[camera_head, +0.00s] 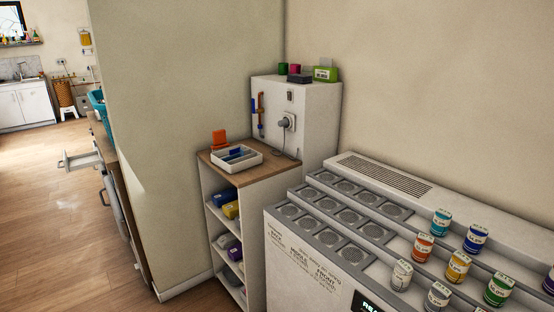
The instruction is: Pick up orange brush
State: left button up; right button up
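A thin orange-brown upright item (261,114), which may be the orange brush, is on the side of the tall white cabinet (316,112). A similar blue item (253,106) is just left of it. An orange block-like object (219,139) stands on the wooden top of the shelf unit (277,165), behind a white divided tray (256,159) with blue items in it. It is too small to tell which orange thing is the brush. Neither gripper is in view.
A stepped white machine (290,250) with round grilles fills the right foreground. Several labelled jars, such as an orange one (423,248), stand on it. A green box (325,74) is on the cabinet. Wooden floor (50,230) is clear.

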aim_at(220, 142)
jog(key=i+j+z, duration=0.2)
jog(key=z, duration=0.15)
jog(key=i+j+z, duration=0.1)
jog(key=j+z, duration=0.25)
jog(key=i+j+z, duration=0.1)
jog(key=j+z, duration=0.25)
jog(key=i+j+z, duration=0.25)
jog(key=j, duration=1.4)
jog(key=j+z, duration=0.25)
jog(key=j, duration=2.5)
jog(key=l+u, duration=0.25)
jog(key=l, duration=0.6)
jog(key=l+u, duration=0.3)
jog(key=l, duration=0.6)
jog(key=k, duration=0.05)
